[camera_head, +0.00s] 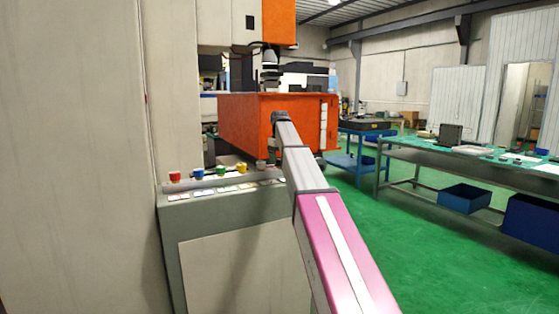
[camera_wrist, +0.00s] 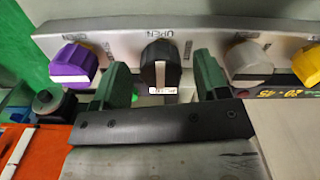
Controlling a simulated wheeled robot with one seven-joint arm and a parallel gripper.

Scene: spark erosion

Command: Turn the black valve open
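The black valve (camera_wrist: 160,62) is a dark knob with a pale vertical stripe, on a grey panel in the wrist view. The word OPEN is printed above it. My gripper (camera_wrist: 164,78) has green fingers, one on each side of the valve. The fingers stand apart, with a visible gap to the knob on both sides. Whether the fingertips reach as deep as the knob is hard to tell. In the head view my arm hides the valve, and the gripper cannot be made out clearly.
A purple knob (camera_wrist: 75,65) is left of the black valve. A grey-white knob (camera_wrist: 248,60) and a yellow knob (camera_wrist: 305,65) are to its right. In the head view, an orange machine tank (camera_head: 262,120) stands behind a console with red (camera_head: 175,176) and blue (camera_head: 198,173) knobs.

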